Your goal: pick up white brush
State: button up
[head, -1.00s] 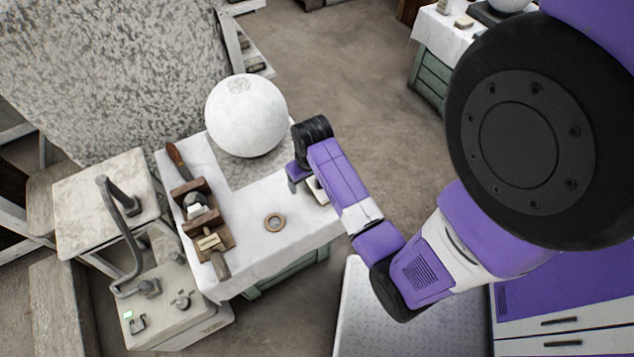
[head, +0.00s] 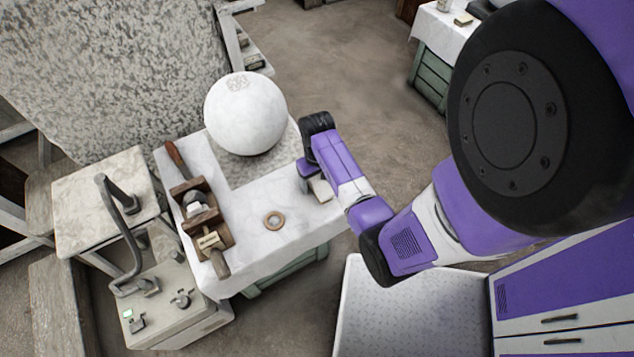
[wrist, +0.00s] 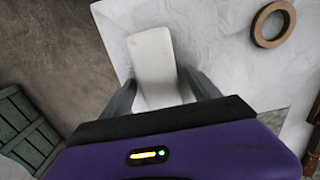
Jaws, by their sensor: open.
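A flat white block (wrist: 153,55), which I take for the white brush, lies on the white cloth near the table edge. No bristles can be made out. In the head view, part of it (head: 320,189) shows beside my gripper, and the rest is hidden by the arm. My gripper (wrist: 159,76) is open, with one finger on each side of the block's near part. Whether the fingers touch it cannot be told. In the head view, my gripper (head: 306,170) is over the table's right side.
A large white plaster sphere (head: 245,112) stands at the table's back. A ring (head: 265,224) lies on the cloth (head: 262,265) left of my gripper. A wooden tool holder (head: 186,187) with tools is on the left side. Cloth around the ring is clear.

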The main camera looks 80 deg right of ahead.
aim_at(317, 179)
grip_shut()
dwell(0.3)
notch_tip(317, 179, up, 20)
jog(key=p, duration=0.4)
